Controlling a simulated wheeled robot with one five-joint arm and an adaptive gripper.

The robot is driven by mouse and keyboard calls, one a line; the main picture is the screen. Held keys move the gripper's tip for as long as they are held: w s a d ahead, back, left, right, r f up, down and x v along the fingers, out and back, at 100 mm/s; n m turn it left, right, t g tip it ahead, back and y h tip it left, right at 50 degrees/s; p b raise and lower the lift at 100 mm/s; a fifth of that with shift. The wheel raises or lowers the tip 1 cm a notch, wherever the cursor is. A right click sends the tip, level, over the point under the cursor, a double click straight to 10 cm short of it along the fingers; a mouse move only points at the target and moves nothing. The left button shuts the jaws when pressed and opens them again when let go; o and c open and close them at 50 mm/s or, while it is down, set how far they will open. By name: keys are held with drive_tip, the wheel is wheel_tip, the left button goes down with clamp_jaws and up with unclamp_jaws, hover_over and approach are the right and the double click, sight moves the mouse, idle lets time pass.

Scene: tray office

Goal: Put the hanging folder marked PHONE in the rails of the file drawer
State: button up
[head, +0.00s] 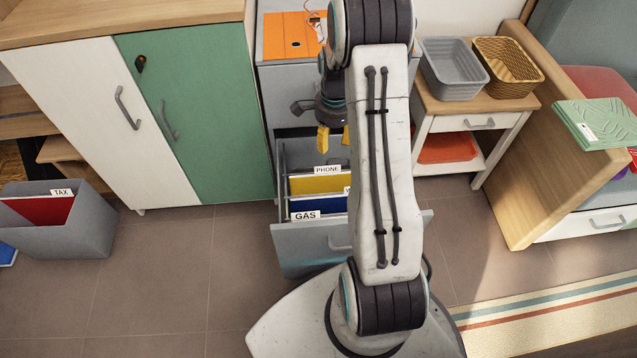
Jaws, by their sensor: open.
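The folder marked PHONE (318,185) is yellow with a white tab and stands in the open file drawer (304,249), at the back of the visible folders. Whether its hooks sit on the rails cannot be told. My gripper (334,139), with yellow fingertips, is above the drawer's back part and apart from the PHONE tab in the picture. It is open, with nothing seen between its fingers. A folder marked GAS (305,215) is at the front, and a partly hidden blue folder (318,204) stands between. My arm covers the drawer's right part.
A grey bin (85,236) at left holds a red folder marked TAX (40,210). A white and green cupboard (195,110) stands left of the drawer. A side table (480,104) with two baskets is at right. An orange binder (290,35) lies on the cabinet top.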

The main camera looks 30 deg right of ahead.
drive_tip(key=s+a+r+n+t, duration=0.1)
drive_tip(key=s+a+r+n, duration=0.35)
drive_tip(key=a+r, duration=0.2)
drive_tip(key=s+a+r+n, duration=0.4)
drive_tip(key=a+r+n, duration=0.2)
drive_tip(key=r, duration=0.2)
drive_tip(key=s+a+r+n, duration=0.1)
drive_tip(key=s+a+n, duration=0.1)
drive_tip(key=s+n, duration=0.2)
drive_tip(key=s+a+r+n, duration=0.2)
drive_tip(key=s+n, duration=0.3)
drive_tip(key=s, duration=0.4)
drive_tip(key=shift+a+t, duration=0.4)
drive_tip(key=shift+a, duration=0.45)
drive_tip(key=shift+s+r, duration=0.1)
